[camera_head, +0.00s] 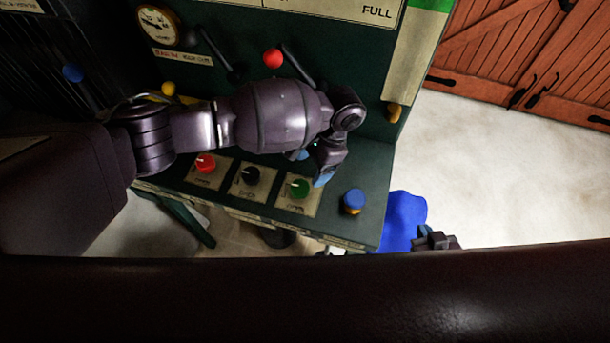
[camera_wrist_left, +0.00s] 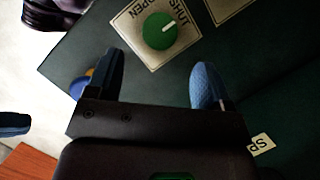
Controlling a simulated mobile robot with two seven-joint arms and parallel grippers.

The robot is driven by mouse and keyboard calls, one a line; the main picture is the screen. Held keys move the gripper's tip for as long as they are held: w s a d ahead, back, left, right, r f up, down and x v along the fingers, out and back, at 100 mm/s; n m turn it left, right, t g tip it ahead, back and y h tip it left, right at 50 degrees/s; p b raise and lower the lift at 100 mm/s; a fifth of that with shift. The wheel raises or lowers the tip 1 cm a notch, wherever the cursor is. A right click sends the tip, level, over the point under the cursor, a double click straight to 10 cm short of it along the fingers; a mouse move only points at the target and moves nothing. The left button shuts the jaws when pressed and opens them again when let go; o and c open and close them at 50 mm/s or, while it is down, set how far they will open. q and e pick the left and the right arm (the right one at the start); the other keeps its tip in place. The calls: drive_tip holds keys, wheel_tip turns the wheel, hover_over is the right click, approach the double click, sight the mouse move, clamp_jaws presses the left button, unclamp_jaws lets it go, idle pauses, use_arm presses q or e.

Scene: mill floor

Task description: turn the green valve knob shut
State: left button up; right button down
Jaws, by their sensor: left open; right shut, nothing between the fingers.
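The green valve knob (camera_head: 298,188) sits on a pale plate at the front of the dark green console, right of the black knob. In the left wrist view the green knob (camera_wrist_left: 159,31) is just beyond the fingertips, and its white mark points towards the SHUT side of its plate. My left gripper (camera_head: 312,167) is open above and behind the knob in the head view. In the wrist view my left gripper (camera_wrist_left: 160,78) has its two blue fingers spread, with nothing between them. My right gripper (camera_head: 436,240) is shut and empty off the console's right side, partly hidden.
A red knob (camera_head: 206,163) and a black knob (camera_head: 251,175) stand left of the green one. A blue and yellow button (camera_head: 353,200) is to its right. Levers, one with a red ball (camera_head: 272,58), rise behind my left arm. A blue object (camera_head: 403,217) lies beside the console.

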use_arm(q)
drive_tip(key=shift+v, duration=1.75)
drive_tip(key=s+d+f+n+h, duration=0.1)
drive_tip(key=s+d+f+h, duration=0.1)
drive_tip(key=s+h, duration=0.55)
drive_tip(key=s+a+r+n+t+y, duration=0.15)
drive_tip(key=s+a+n, duration=0.3)
drive_tip(key=a, duration=0.65)
drive_tip(key=s+a+n+t+y, duration=0.1)
drive_tip(key=s+a+n+t, duration=0.15)
drive_tip(key=s+a, duration=0.65)
drive_tip(key=s+a+r+n+t+y, duration=0.15)
drive_tip(key=a+n, duration=0.35)
drive_tip(key=a, duration=0.9)
drive_tip(key=w+f+m+t, duration=0.1)
drive_tip(key=w+f+t, duration=0.6)
drive_tip(key=f, duration=0.4)
drive_tip(key=shift+t, duration=0.55)
